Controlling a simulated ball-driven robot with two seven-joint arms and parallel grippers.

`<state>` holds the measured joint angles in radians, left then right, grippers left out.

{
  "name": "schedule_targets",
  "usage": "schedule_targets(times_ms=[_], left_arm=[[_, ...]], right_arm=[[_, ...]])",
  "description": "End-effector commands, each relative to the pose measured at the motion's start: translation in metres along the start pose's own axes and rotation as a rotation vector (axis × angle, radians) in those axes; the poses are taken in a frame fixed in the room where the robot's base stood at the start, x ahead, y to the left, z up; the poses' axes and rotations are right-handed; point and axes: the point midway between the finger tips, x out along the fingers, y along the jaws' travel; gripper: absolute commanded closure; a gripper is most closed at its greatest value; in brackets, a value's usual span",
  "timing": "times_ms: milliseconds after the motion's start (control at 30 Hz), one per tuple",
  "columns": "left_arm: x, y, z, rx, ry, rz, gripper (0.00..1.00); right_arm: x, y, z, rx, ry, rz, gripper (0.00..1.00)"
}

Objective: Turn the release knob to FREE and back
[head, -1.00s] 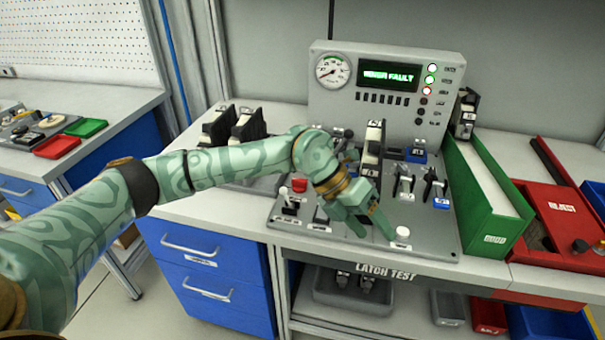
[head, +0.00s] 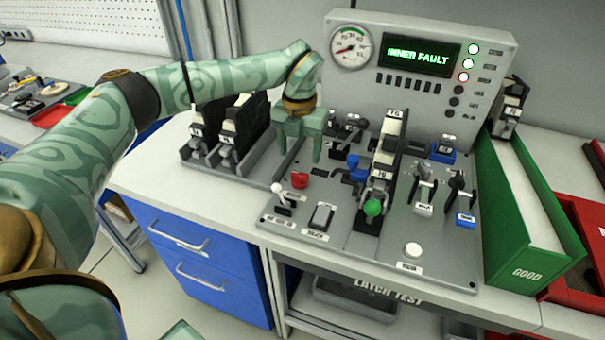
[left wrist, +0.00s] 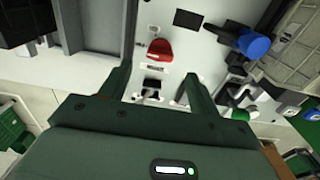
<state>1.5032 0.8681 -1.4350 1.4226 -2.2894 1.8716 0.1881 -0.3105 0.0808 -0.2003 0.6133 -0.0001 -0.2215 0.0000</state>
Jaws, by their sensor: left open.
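A red knob (head: 299,180), which may be the release knob, stands on the left part of the grey latch test panel (head: 335,240). My left gripper (head: 300,150) points down just above and behind the knob, open and empty. In the left wrist view its two fingers (left wrist: 157,85) are spread apart with nothing between their tips. My right gripper is not in view.
A white-tipped lever (head: 279,190) and a rocker switch (head: 321,216) sit near the knob. An upright latch unit (head: 390,135) with a green ball stands to the right. The display (head: 418,55) reads INNER FAULT. Black units (head: 238,130) stand on the left.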

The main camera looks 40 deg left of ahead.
Motion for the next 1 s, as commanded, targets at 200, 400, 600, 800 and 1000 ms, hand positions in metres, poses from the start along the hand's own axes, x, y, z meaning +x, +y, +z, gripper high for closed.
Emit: schedule_targets(times_ms=[200,400,600,800,1000], left_arm=[[0.051,-0.001,-0.001,0.000,0.004,-0.001,0.38],[0.069,-0.001,0.000,0.000,0.002,-0.002,0.38],[0.070,-0.001,0.000,0.000,0.000,-0.002,0.38],[0.070,-0.001,0.000,0.001,-0.001,-0.002,0.60],[0.070,-0.001,0.000,0.001,-0.001,-0.002,0.83]], right_arm=[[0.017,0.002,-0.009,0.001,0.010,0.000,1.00],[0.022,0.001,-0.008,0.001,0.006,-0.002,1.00],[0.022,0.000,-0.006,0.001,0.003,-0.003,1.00],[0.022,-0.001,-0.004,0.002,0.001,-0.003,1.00],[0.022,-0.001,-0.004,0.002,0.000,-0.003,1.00]])
